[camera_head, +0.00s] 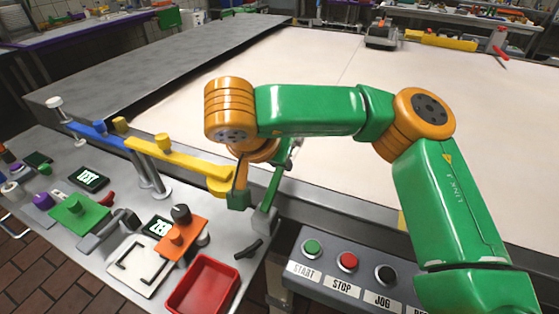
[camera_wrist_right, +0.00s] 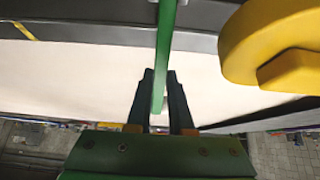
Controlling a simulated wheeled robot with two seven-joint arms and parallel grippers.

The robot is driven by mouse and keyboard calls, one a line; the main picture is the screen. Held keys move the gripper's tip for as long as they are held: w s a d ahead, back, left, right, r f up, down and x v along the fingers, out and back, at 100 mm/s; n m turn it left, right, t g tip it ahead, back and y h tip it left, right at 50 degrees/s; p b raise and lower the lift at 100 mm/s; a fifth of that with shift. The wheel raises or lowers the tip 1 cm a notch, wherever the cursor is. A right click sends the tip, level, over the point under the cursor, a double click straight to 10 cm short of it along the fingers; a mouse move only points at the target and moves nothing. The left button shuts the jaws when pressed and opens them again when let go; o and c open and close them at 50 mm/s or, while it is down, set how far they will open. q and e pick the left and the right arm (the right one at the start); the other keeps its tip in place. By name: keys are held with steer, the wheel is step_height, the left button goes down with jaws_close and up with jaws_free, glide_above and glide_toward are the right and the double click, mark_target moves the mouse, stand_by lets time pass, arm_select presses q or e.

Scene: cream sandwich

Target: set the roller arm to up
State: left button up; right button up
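A green lever (camera_head: 272,194) rises from a grey mount at the conveyor's near edge, leaning right. I take it as the roller arm, though no label shows. Its upper end is partly hidden by my right arm. In the right wrist view the green lever (camera_wrist_right: 165,45) runs down between the two dark fingers of my right gripper (camera_wrist_right: 160,78). The fingers are close on either side of it; whether both touch it is not clear. My left gripper is not in view.
A yellow bar (camera_head: 180,158) and a blue bar (camera_head: 95,134) stand on posts left of the lever. The yellow bar's rounded end (camera_wrist_right: 270,40) is close beside the right gripper. A red tray (camera_head: 203,287) and a button panel (camera_head: 345,270) lie in front. The belt (camera_head: 320,60) is clear.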

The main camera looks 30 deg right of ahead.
steer(key=o, duration=0.4)
steer(key=shift+o, duration=0.2)
steer(key=v, duration=0.7)
steer(key=shift+r+p, duration=0.1)
steer(key=shift+p, duration=0.2)
